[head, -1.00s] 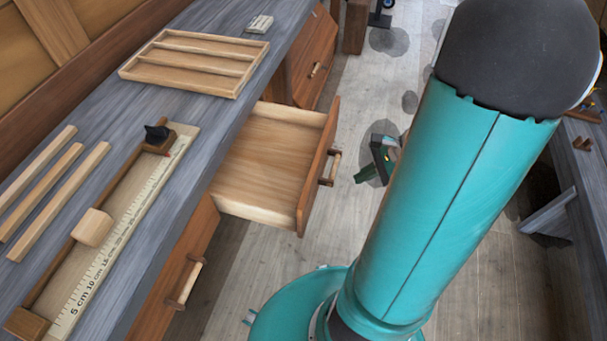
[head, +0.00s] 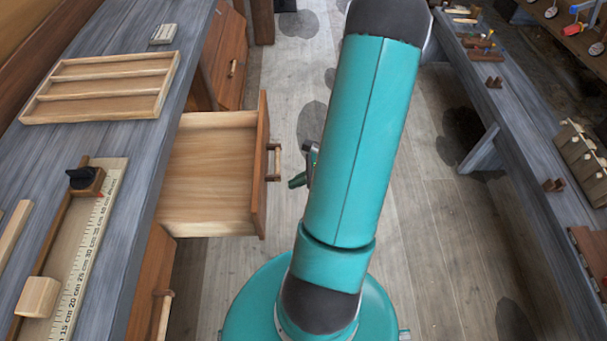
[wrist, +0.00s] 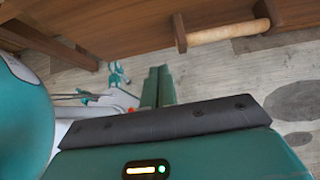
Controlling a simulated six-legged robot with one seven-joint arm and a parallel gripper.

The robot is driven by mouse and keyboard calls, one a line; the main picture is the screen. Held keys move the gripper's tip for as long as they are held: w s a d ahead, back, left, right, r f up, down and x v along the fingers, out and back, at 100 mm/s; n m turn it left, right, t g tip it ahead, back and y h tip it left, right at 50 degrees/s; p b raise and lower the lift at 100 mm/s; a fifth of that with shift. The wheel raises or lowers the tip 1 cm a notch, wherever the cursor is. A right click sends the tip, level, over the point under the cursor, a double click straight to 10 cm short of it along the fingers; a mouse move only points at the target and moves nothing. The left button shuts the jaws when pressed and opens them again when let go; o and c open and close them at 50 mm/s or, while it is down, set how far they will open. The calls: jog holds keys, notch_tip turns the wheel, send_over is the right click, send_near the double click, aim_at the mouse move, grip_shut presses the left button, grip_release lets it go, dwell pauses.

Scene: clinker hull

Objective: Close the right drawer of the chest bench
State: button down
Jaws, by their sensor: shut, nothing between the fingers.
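The chest bench (head: 150,140) runs along the left in the head view. One drawer (head: 205,185) stands well open, empty, its front panel (head: 261,165) facing right with a wooden bar handle (head: 275,162). My gripper (head: 297,181) is just right of that front, apart from it in the picture and partly hidden behind my teal arm. In the wrist view my gripper (wrist: 158,85) shows two green fingers together with nothing between them. A wooden panel (wrist: 120,28) with a bar handle (wrist: 228,32) lies beyond them, seemingly the drawer front.
Another drawer handle (head: 163,312) is at the near end, and one (head: 233,68) is farther back. A divided tray (head: 100,88) and a measuring board (head: 85,235) lie on the bench top. A second bench (head: 515,120) stands at right, with clear floor between.

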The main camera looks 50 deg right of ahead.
aim_at(265, 191)
jog(key=w+a, duration=0.1)
jog(key=w+a+f, duration=0.2)
jog(key=w, duration=0.1)
jog(key=shift+w+a+f, duration=0.1)
jog(key=shift+a, duration=0.1)
jog(key=shift+w+a, duration=0.25)
jog(key=shift+w, duration=0.25)
jog(key=shift+w+a, duration=0.1)
jog(key=shift+w, duration=0.05)
